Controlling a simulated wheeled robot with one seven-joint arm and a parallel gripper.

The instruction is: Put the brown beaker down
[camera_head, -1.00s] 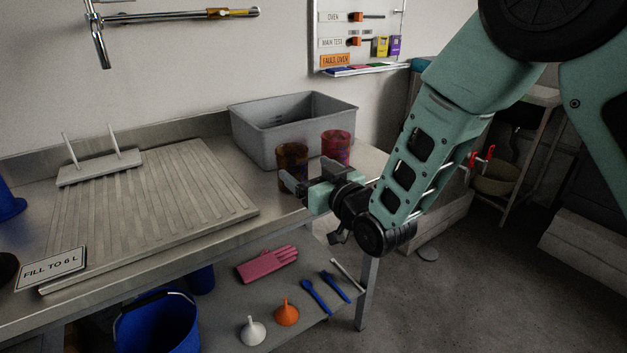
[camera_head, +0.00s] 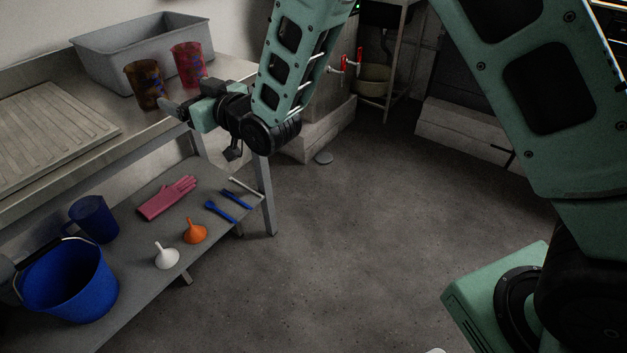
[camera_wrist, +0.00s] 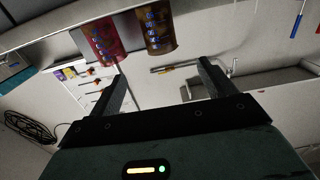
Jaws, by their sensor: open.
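The brown beaker (camera_head: 145,86) stands upright on the metal bench near its right end. It is mottled, with dark blue marks on it. In the wrist view the brown beaker (camera_wrist: 157,30) shows at the top, beyond the fingertips. My gripper (camera_head: 172,108) is just to the right of the beaker, close to its base in the head view. In the wrist view my gripper (camera_wrist: 163,76) has its fingers spread wide with nothing between them.
A red beaker (camera_head: 188,66) stands close beside the brown one, also visible in the wrist view (camera_wrist: 100,42). A grey tub (camera_head: 105,48) is behind them. A ribbed drainboard (camera_head: 45,135) lies left. The lower shelf holds a pink glove (camera_head: 167,198), funnels and blue vessels.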

